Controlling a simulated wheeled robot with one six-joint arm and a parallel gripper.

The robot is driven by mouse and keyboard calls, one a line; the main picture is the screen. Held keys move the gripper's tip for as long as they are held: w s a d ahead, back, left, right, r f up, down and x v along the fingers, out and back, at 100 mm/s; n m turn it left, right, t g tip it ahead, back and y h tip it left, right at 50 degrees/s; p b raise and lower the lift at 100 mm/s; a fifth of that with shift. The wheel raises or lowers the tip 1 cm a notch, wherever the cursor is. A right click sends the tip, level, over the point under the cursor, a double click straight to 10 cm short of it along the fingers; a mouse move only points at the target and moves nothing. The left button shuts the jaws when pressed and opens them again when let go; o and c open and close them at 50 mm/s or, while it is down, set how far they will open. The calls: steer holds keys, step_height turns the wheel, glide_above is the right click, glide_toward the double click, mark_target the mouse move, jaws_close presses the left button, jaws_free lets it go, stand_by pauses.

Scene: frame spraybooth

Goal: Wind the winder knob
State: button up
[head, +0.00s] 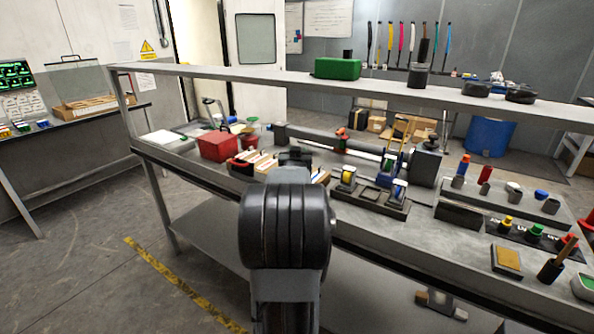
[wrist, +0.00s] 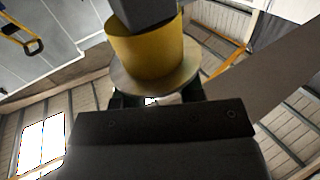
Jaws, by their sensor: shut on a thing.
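In the wrist view, my gripper (wrist: 157,100) is shut on a small pale part that seems to be the winder knob (wrist: 165,98); the jaws and a dark plate hide most of it. Directly beyond the jaws is a yellow cylinder (wrist: 147,52) with a pale round flange (wrist: 155,80) at its near end. A dark block (wrist: 142,14) covers its far end. In the head view, my arm's dark rounded link hides the jaws and whatever they hold.
A long bench (head: 240,205) spans the view under a raised shelf (head: 285,84). A red bin (head: 218,145), a slide rail (head: 335,143), a dark tray with spools (head: 372,200) and several coloured caps crowd its top. A green box (head: 338,68) stands on the shelf.

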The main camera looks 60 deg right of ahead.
steer(key=shift+f+n+t+y+b, duration=0.1)
steer(key=shift+n+t+y+b, duration=0.6)
steer(key=shift+n+t+b, duration=0.4)
steer(key=shift+t, duration=0.4)
steer(key=o, duration=0.9)
steer(key=v, duration=1.3)
steer(key=shift+s+a+r, duration=0.25)
steer(key=shift+a+r, duration=0.05)
